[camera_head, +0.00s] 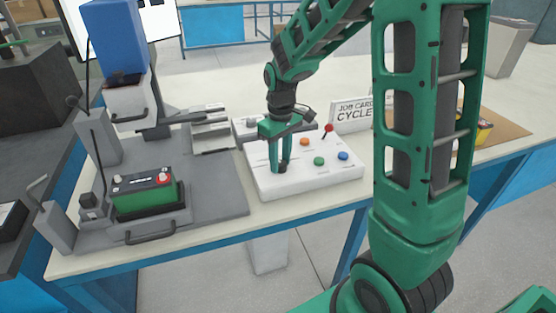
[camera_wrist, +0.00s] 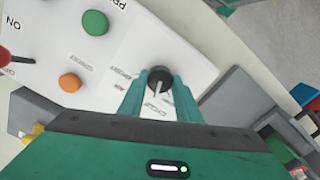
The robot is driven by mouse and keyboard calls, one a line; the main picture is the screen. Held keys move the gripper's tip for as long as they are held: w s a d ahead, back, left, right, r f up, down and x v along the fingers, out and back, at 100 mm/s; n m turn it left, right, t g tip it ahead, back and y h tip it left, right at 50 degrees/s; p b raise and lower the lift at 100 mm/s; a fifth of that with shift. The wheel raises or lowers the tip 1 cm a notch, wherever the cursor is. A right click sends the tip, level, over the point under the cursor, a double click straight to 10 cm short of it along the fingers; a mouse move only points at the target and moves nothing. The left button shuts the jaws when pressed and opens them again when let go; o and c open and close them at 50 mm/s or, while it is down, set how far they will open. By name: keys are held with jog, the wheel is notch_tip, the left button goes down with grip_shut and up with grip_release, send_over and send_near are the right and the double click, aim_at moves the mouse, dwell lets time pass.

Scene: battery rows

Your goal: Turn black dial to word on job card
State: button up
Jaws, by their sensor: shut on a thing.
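The black dial (camera_wrist: 159,79) sits on the white control panel (camera_head: 262,184), between the two green fingertips of my gripper (camera_wrist: 158,84). My gripper also shows in the head view (camera_head: 282,167), pointing down at the panel's left part, shut on the dial. A pale pointer line on the dial aims toward the bottom of the wrist view, toward a printed word that looks like CYCLE (camera_wrist: 155,110). Other small words stand to its left and are hard to read. The job card (camera_head: 352,112) stands behind the panel and reads CYCLE; its right end is hidden by my arm.
The panel also has an orange button (camera_head: 305,142), a green button (camera_head: 319,161), a blue button (camera_head: 343,156) and a red-knobbed lever (camera_head: 328,128). A green battery (camera_head: 145,194) sits in a grey press fixture at left. Bare table lies in front of the panel.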

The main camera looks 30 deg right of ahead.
aim_at(280, 162)
jog(key=o, duration=1.1)
jog(key=shift+w+r, duration=0.1)
jog(key=shift+w, duration=0.1)
jog(key=shift+c, duration=0.2)
jog(key=shift+s, duration=0.1)
notch_tip(280, 162, up, 11)
jog(key=shift+d, duration=0.1)
jog(key=s+d+f+m, duration=0.1)
jog(key=s+d+m, duration=0.2)
jog(key=s, duration=0.6)
jog(key=s+d+m, duration=0.3)
jog(key=s+m, duration=0.1)
jog(key=s, duration=0.5)
jog(key=s+d+f+m, duration=0.1)
jog(key=s+d+m, duration=0.2)
jog(key=s, duration=0.7)
jog(key=shift+d+f, duration=0.35)
jog(key=shift+d, duration=0.2)
